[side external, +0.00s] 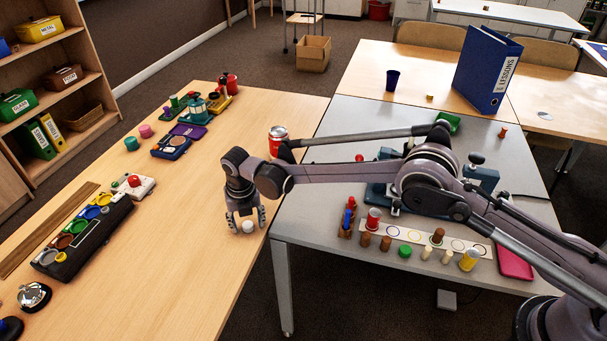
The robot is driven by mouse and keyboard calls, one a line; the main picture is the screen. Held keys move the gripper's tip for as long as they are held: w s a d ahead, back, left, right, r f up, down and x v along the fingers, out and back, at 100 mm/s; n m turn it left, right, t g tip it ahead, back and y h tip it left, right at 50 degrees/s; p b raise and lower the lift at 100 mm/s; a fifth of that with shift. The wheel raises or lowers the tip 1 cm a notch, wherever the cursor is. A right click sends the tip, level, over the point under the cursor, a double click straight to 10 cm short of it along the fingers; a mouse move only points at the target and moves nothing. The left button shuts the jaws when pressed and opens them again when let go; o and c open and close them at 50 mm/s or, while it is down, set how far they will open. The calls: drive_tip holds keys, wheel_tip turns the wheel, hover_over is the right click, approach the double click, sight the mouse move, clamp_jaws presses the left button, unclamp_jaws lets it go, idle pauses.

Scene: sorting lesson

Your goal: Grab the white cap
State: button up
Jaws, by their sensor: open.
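A small white round object, which looks like the white cap (248,227), sits on the wooden table (190,285) near its right edge. My gripper (246,219) points down over it, with one finger on each side. The gripper is open. The white cap shows between and just below the fingers; whether they touch it cannot be told from this view.
A red can (277,140) stands behind my gripper. A black tray of coloured cups (85,235) and a white box with a red button (134,185) are to the left. The grey table (335,255) at right holds coloured pegs and cylinders. The wood left of my gripper is clear.

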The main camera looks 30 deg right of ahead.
drive_tip(key=c, duration=0.7)
drive_tip(key=shift+r, duration=0.1)
drive_tip(key=shift+c, duration=0.2)
